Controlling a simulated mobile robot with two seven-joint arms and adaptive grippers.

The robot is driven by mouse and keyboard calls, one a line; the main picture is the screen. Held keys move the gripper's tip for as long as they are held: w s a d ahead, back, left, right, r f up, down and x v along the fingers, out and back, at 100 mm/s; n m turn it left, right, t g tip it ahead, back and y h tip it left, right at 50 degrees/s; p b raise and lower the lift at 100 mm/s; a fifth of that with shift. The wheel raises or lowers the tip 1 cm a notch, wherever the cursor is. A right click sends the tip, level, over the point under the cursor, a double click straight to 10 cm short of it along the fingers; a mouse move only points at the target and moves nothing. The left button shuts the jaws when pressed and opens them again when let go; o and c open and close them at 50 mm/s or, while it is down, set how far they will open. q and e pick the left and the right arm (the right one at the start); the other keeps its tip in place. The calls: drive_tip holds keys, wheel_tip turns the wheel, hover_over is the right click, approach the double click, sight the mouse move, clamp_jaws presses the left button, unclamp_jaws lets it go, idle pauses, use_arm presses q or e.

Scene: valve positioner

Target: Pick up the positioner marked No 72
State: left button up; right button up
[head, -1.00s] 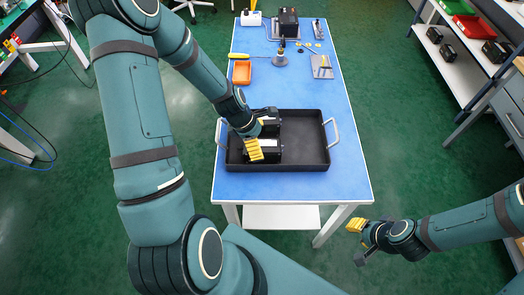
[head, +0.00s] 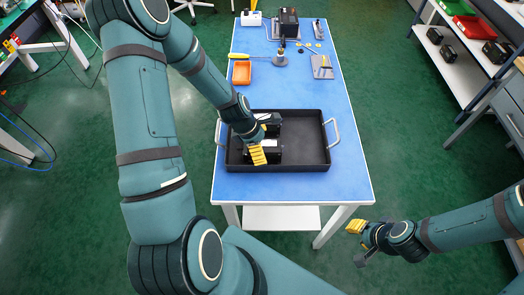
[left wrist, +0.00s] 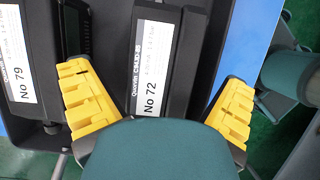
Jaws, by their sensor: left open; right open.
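The positioner marked No 72 (left wrist: 172,45) is a dark block with a white label, lying in a black tray (head: 310,163). In the left wrist view it sits between the two yellow fingers of my open left gripper (left wrist: 155,80), with a gap to each finger. In the head view my left gripper (head: 262,142) is over the left part of the tray and partly hides the near positioner (head: 272,154). A second positioner, marked No 79 (left wrist: 18,60), lies to the left in the wrist view. My right gripper (head: 361,242) is open and empty, off the table's near right corner.
The tray has metal handles (head: 333,131) and its right half is empty. Shelves (head: 455,50) stand at the right.

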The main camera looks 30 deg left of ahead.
use_arm(q)
drive_tip(key=c, duration=1.4)
